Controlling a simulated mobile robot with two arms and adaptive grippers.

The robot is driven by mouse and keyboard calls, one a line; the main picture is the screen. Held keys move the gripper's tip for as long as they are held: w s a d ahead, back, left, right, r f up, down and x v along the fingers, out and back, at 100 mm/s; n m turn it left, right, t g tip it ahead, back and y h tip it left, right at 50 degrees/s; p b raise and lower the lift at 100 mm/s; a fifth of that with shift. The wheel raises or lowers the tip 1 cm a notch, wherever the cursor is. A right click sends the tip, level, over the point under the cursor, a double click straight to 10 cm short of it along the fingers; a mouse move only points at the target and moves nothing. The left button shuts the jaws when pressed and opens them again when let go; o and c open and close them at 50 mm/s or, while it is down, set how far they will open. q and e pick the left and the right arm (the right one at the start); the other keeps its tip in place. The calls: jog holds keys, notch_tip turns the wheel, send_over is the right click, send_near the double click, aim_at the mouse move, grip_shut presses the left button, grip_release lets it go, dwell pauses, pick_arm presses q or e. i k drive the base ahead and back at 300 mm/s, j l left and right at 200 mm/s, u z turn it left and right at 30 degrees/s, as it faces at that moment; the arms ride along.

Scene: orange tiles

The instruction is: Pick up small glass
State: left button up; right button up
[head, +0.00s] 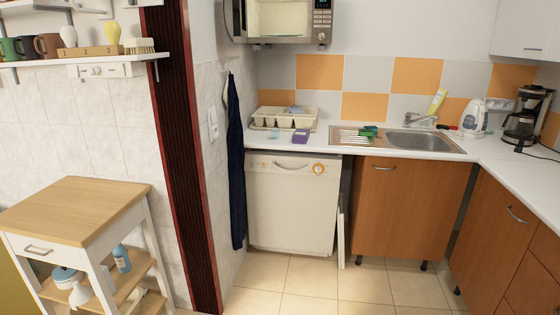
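A small, pale bluish, see-through item (275,134) stands on the white counter (340,150) just in front of the dish rack. It may be the small glass, but it is too small to tell for sure. A purple box-like item (301,137) stands to its right. Neither of my grippers is in the head view, so whether they hold anything is hidden.
A cream dish rack (284,117) stands behind. A white dishwasher (291,205) is below the counter. The sink (420,141), kettle (474,119) and coffee maker (528,115) are right. A wooden-topped cart (75,208) stands left. The tiled floor (320,285) before the dishwasher is clear.

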aim_at(275, 131)
jog(key=i, duration=0.85)
jog(key=i+j+z, duration=0.15)
jog(key=i, duration=1.5)
jog(key=i+l+u, duration=0.1)
jog(key=l, duration=0.25)
jog(key=i+l+u, duration=0.1)
jog(key=l, duration=0.2)
jog(key=i+l+u, duration=0.1)
jog(key=l, duration=0.25)
jog(key=i, duration=0.05)
